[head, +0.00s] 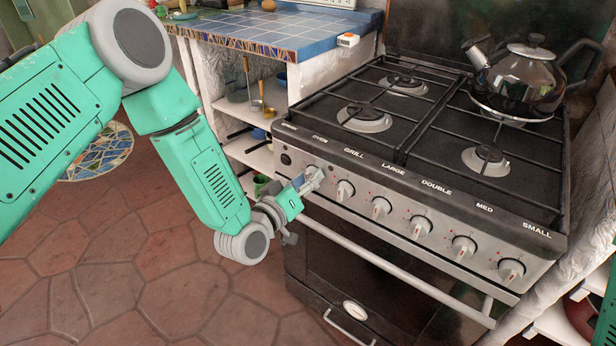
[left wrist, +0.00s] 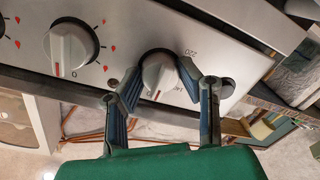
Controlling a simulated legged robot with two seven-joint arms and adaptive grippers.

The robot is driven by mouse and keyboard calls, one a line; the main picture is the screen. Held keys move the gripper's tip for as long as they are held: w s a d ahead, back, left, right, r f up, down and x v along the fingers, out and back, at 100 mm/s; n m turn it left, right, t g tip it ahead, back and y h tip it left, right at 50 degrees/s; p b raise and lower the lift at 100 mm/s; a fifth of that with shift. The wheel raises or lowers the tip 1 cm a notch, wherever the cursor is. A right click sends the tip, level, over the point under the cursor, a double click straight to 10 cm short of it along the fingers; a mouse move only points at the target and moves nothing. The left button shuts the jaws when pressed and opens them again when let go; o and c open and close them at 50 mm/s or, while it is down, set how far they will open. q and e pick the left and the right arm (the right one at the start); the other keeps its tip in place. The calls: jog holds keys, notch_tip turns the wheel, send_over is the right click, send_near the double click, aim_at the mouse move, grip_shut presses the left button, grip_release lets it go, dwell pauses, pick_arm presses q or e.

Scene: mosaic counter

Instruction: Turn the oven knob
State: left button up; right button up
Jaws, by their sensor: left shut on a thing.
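The oven knob (left wrist: 157,72) is a light grey round knob at the left end of the stove's panel, below the "OVEN" label. My left gripper (head: 312,180) reaches it from the left in the head view and mostly hides it there. In the left wrist view my left gripper (left wrist: 159,80) has its two blue-grey fingers on either side of the knob, shut on it. A "220" mark shows on the panel beside the knob. My right gripper is not in view.
More knobs run right along the panel, the nearest being the grill knob (head: 345,190). The oven door handle (head: 390,268) runs below. A kettle (head: 520,75) stands on the back right burner. Shelves (head: 240,110) stand left of the stove. The floor in front is clear.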

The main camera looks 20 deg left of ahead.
pick_arm(q)
jog(key=shift+s+f, duration=0.15)
jog(key=shift+f, duration=0.2)
jog(key=o, duration=1.1)
jog(key=shift+o, duration=0.2)
jog(key=shift+r, duration=0.1)
jog(key=shift+r, duration=0.1)
jog(key=v, duration=1.1)
jog(key=shift+s, duration=0.3)
jog(key=shift+a, duration=0.1)
